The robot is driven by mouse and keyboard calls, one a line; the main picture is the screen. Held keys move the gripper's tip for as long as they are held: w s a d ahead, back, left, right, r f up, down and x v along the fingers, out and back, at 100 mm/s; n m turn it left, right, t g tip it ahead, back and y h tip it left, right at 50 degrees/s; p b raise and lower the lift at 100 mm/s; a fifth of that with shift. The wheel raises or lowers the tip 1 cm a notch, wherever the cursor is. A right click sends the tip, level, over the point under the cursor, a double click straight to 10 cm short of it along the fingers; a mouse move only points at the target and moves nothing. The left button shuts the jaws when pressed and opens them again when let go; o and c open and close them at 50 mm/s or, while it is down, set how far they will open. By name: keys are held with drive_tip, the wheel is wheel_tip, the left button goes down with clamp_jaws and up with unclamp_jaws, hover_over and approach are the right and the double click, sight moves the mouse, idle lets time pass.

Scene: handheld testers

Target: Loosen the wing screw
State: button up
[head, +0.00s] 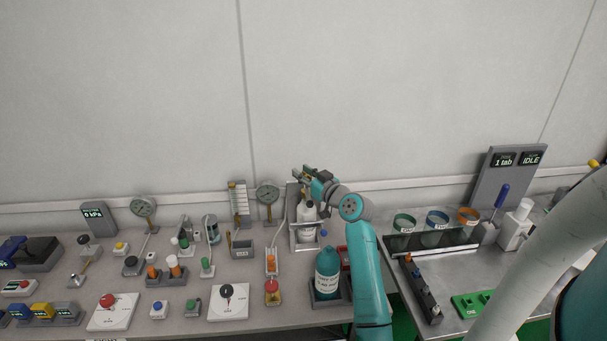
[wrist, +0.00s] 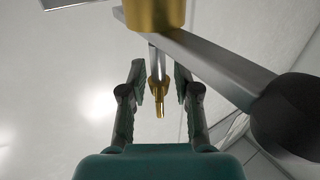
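A small brass piece (wrist: 158,92) with a narrow tip hangs from a thin grey rod in the wrist view; it looks like the wing screw, but I cannot make out wings. A larger brass body (wrist: 155,12) is above it at the top edge. My gripper (wrist: 160,72) is open, with one finger on each side of the rod and brass piece. Gaps show on both sides, so neither finger seems to touch it. In the head view my gripper (head: 306,174) is at the top of a grey stand (head: 292,212); the screw is too small to tell there.
A grey bar with a black ball (wrist: 290,115) crosses close by on the right in the wrist view. Below my gripper, a white bottle (head: 307,222) stands in the stand. A teal bottle (head: 327,270) is in front, and gauges (head: 268,193) and small testers crowd the left.

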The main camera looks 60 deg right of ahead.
drive_tip(key=v, duration=1.2)
drive_tip(key=shift+o, duration=0.3)
